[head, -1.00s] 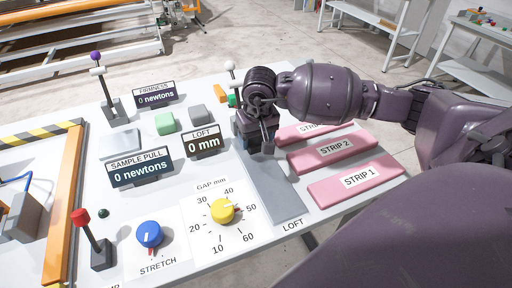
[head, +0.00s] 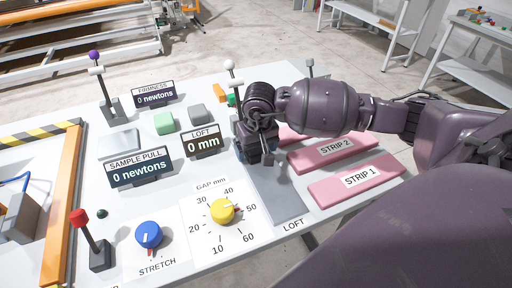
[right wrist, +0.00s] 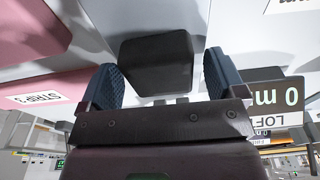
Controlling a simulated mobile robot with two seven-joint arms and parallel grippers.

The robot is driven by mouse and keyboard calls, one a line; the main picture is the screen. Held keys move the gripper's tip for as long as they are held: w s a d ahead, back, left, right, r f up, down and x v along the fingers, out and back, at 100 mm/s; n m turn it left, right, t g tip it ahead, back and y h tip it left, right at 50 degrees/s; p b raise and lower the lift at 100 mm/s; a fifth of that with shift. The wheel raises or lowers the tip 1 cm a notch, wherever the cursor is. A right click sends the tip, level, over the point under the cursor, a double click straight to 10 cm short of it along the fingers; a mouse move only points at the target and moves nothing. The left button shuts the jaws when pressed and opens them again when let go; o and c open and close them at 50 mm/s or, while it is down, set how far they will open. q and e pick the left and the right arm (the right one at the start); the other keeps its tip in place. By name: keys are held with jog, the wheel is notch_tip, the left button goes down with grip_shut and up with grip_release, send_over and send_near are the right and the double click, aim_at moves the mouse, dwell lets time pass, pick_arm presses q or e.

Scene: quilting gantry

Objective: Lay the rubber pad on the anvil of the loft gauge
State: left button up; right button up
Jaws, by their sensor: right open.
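The loft gauge's grey plate (head: 275,192), with its LOFT label, runs from under my right gripper toward the table's front edge. My right gripper (head: 262,158) points down over its far end. In the right wrist view, a dark block (right wrist: 157,62), which looks like the rubber pad, is between the two blue-grey fingers, which stand apart with a gap on each side. I cannot tell whether the block touches the plate. In the head view the gripper hides it. My left gripper is not in view.
Pink strips (head: 356,180) lie right of the plate. The LOFT display (head: 202,142) and the yellow gap dial (head: 222,210) stand left of it. Green (head: 165,123) and grey (head: 198,114) blocks sit behind the display. A white-knobbed lever (head: 231,66) rises behind the gripper.

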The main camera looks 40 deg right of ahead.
aim_at(258, 152)
notch_tip(258, 152, up, 12)
jog(key=s+p, duration=0.1)
jog(key=shift+s+a, duration=0.2)
dwell(0.3)
dwell(0.6)
